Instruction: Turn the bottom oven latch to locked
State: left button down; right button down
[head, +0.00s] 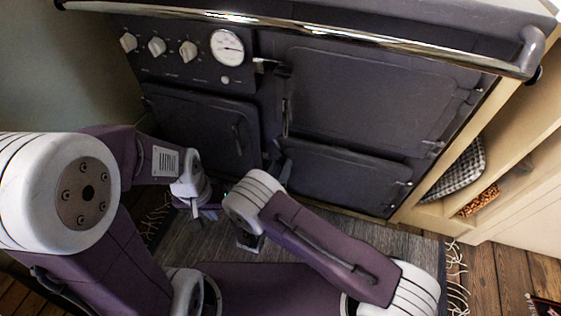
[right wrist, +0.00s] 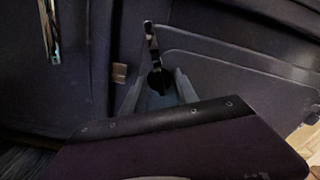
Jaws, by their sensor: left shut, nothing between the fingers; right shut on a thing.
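The bottom oven door (head: 345,178) is the low dark panel right of centre in the head view, and it looks closed. In the right wrist view its edge (right wrist: 235,80) lies right of the latch (right wrist: 152,45), a slim metal lever standing nearly upright with a dark lower end. My right gripper (right wrist: 157,88) is shut on the latch's lower end, one finger on each side. In the head view my right arm largely hides this grip near the door's left edge. My left gripper (head: 203,212) is shut and empty, low in front of the left oven door.
The upper oven door (head: 365,95) has its own upright latch (head: 286,115). The left oven door (head: 205,130) and a chrome rail (head: 300,38) are near. Open shelves (head: 510,140) stand at right. A grey rug (head: 185,238) lies on the floor.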

jog(key=n+p, duration=0.2)
jog(key=n, duration=0.1)
jog(key=shift+r, duration=0.15)
jog(key=n+p, duration=0.1)
jog(key=n, duration=0.1)
jog(key=shift+n, duration=0.3)
jog(key=n+p, duration=0.1)
jog(key=n, duration=0.2)
jog(key=shift+n+p, duration=0.55)
jog(key=shift+n, duration=1.45)
jog(key=shift+f, duration=0.2)
jog(key=c, duration=0.9)
grip_release()
jog(key=shift+c, duration=0.2)
